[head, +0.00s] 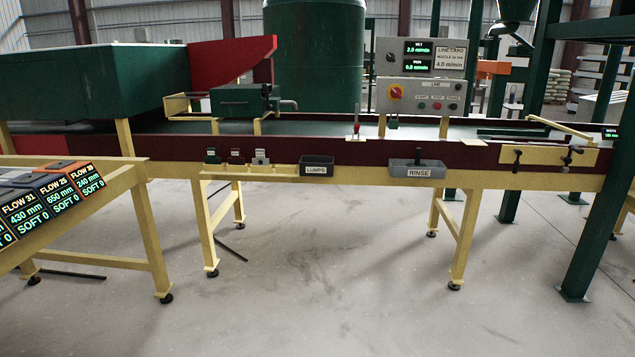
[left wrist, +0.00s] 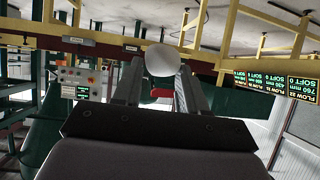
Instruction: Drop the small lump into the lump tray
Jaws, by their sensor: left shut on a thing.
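The lump tray (head: 317,168) is a small dark open box labelled LUMPS, mounted on the front of the conveyor line in the head view. Its inside is too small to read. My left gripper (left wrist: 160,72) shows only in the left wrist view, where the scene appears upside down. Its two fingers are closed on the small lump (left wrist: 160,60), a pale grey, rounded piece at the fingertips. Neither gripper shows in the head view, and my right gripper is in no frame.
A grey RINSE tray (head: 417,169) hangs right of the lump tray. Several small tools (head: 236,157) sit on the cream ledge to its left. A control panel (head: 421,96) stands behind. A bench with lit displays (head: 62,190) is at left. The floor in front is clear.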

